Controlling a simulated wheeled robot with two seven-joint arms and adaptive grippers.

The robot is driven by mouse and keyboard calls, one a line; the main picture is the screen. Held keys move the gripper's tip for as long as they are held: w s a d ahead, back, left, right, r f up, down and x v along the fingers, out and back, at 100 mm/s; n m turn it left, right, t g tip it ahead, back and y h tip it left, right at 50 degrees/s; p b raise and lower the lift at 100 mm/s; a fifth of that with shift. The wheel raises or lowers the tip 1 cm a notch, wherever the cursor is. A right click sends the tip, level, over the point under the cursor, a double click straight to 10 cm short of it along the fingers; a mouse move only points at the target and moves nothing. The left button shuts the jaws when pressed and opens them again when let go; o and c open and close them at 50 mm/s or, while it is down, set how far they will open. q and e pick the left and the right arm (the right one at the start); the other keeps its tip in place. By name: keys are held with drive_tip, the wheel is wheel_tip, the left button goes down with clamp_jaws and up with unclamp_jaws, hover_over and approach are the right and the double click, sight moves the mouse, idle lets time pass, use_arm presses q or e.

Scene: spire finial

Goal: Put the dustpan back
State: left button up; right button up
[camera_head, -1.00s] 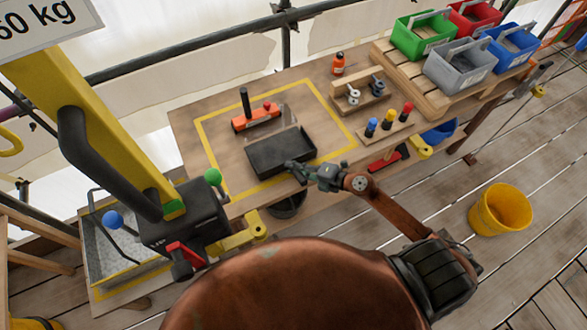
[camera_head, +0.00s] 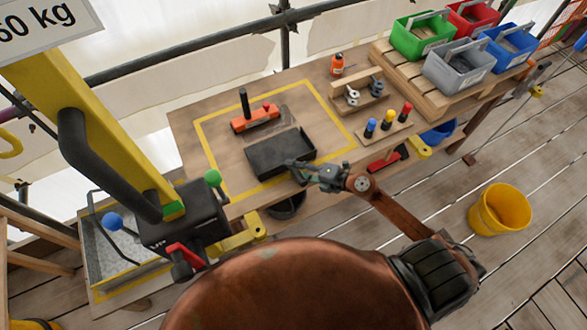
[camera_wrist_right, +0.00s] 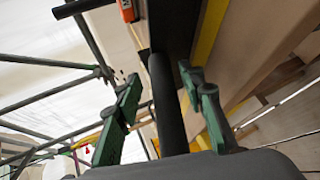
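The black dustpan (camera_head: 272,157) lies on the wooden workbench, inside a yellow marked outline and near its front edge. Its dark handle (camera_wrist_right: 166,105) points toward my right gripper in the wrist view. My right gripper (camera_head: 298,170) is at the dustpan's front right side. In the wrist view my right gripper (camera_wrist_right: 162,82) is open, with one green finger on each side of the handle and visible gaps between. The handle's near end is hidden by the gripper body. My left gripper is not in view.
Behind the dustpan stands an orange tool with a black post (camera_head: 255,122). Screwdrivers in a wooden rack (camera_head: 385,135) and an orange bottle (camera_head: 337,64) are to the right. A yellow hoist (camera_head: 100,120) stands at the left. A yellow bucket (camera_head: 500,210) is on the floor.

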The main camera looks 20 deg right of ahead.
drive_tip(key=v, duration=1.1)
drive_tip(key=shift+s, duration=0.1)
